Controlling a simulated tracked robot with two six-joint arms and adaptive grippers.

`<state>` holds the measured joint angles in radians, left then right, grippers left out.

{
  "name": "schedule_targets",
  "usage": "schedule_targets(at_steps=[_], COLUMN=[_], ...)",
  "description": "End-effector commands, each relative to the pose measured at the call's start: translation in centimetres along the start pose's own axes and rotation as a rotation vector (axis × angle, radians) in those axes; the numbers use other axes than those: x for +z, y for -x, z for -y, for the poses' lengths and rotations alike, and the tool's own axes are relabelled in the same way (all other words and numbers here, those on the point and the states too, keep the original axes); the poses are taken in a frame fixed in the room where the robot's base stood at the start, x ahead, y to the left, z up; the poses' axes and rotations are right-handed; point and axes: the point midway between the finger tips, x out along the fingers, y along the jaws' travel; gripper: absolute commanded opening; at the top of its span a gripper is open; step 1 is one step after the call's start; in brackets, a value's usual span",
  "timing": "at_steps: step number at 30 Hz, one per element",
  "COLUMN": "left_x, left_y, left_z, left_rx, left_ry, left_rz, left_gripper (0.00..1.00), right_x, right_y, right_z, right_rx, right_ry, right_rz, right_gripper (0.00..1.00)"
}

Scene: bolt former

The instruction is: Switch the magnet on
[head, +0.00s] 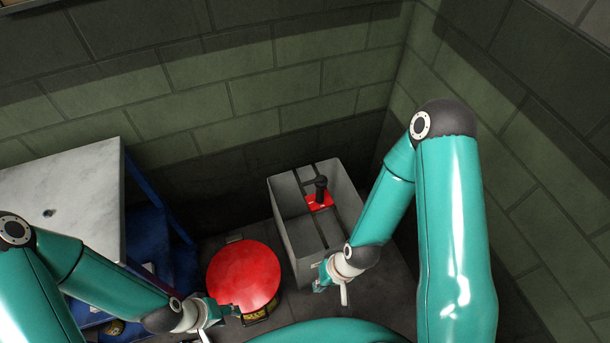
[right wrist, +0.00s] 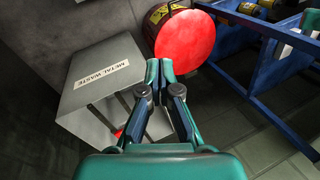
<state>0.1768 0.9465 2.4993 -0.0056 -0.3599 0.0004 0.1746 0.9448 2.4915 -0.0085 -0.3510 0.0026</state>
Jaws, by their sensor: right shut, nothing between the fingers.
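A red piece with an upright black handle (head: 320,190) shows inside the open top of a grey bin, in the head view; I cannot tell whether this is the magnet or its switch. A bit of red also shows at the bin in the right wrist view (right wrist: 119,133), mostly hidden by my gripper. My right gripper (head: 322,282) is shut and empty, near the bin's front side and apart from the black handle. Its fingertips show together in the right wrist view (right wrist: 159,72). My left gripper (head: 222,311) is beside a red disc; its fingers are too small to read.
The grey bin (head: 291,225), labelled METAL WASTE, has crossbars over its top. The round red disc (head: 243,272) tops a drum (right wrist: 160,16) left of the bin. A pale-topped table with blue frame (head: 75,190) stands left. Block walls close the back and right.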

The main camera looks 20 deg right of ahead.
Motion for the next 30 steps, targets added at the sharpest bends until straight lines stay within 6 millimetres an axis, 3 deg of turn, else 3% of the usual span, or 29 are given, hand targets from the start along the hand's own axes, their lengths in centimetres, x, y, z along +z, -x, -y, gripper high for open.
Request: schedule_targets(at_steps=[5,8,11,14,18,21,24,30], left_x=[0.0,-0.1,-0.1,-0.1,-0.1,-0.1,-0.1,-0.1], left_y=[-2.4,-4.7,-7.4,-10.1,-13.2,-14.8,-15.7,-16.1], left_z=[0.8,1.7,2.6,3.6,4.8,5.3,5.7,5.8], left_rx=[0.000,0.000,0.000,0.000,0.000,0.000,0.000,0.000], left_ry=[0.000,0.000,0.000,0.000,0.000,0.000,0.000,0.000], left_rz=[0.000,0.000,0.000,0.000,0.000,0.000,-0.001,-0.001], left_gripper=[0.40,0.40,0.40,0.40,0.40,0.40,0.40,0.40], right_x=[-4.7,-9.8,-16.1,-22.4,-29.7,-33.0,-35.0,-36.1], right_y=[-2.3,-4.0,-4.8,-4.0,-0.6,2.4,5.0,7.4], right_z=[-0.5,-0.1,0.4,0.9,1.4,1.5,1.6,1.6], right_rx=[-0.010,-0.010,0.011,0.057,0.154,0.219,0.267,0.306], right_ry=[0.049,0.107,0.177,0.243,0.295,0.301,0.295,0.283], right_rz=[-0.032,-0.060,-0.097,-0.139,-0.205,-0.246,-0.277,-0.298], right_gripper=[0.00,0.00,0.00,0.00,0.00,0.00,0.00,0.00])
